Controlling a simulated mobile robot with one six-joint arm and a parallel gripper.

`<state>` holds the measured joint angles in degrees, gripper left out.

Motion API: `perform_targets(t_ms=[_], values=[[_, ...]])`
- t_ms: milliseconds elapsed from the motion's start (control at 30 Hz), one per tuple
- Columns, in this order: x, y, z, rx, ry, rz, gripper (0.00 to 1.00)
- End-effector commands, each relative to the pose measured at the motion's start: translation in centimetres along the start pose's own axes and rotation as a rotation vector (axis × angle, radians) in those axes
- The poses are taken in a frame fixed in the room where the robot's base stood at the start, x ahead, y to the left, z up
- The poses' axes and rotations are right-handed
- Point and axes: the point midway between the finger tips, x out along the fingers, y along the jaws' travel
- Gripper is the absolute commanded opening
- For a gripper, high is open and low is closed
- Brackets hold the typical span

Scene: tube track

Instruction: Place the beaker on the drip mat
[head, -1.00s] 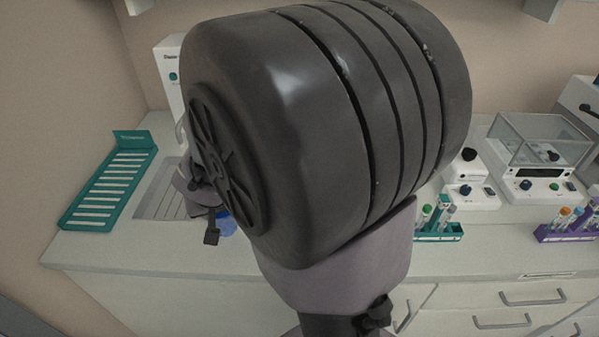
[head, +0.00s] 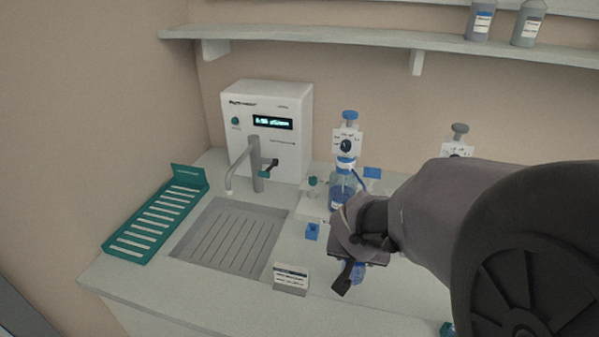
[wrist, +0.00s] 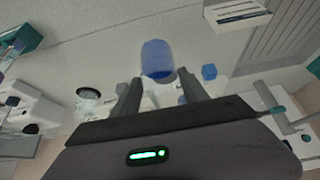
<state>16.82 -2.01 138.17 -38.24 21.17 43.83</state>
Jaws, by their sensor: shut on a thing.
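The beaker holds blue liquid and shows between my gripper's fingers in the wrist view (wrist: 157,60). In the head view only a bit of its blue (head: 358,273) shows, the rest hidden behind my gripper (head: 347,276). My gripper (wrist: 158,92) is shut on the beaker, over the counter to the right of the drip mat. The drip mat (head: 228,238) is a grey ribbed panel in the counter below the tap, with nothing on it. Part of it shows at upper right in the wrist view (wrist: 290,42).
A white dispenser with a tap (head: 266,130) stands behind the mat. A teal rack (head: 155,220) lies left of it. A small label stand (head: 291,278) is at its front right corner. A blue-filled bottle (head: 343,185) and a small blue block (head: 312,232) stand near my gripper.

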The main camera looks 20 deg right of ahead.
Motion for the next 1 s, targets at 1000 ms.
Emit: perform_targets(t_ms=[1000], values=[[12.2, 0.1, -11.0, 0.001, 0.000, 0.001, 0.00]])
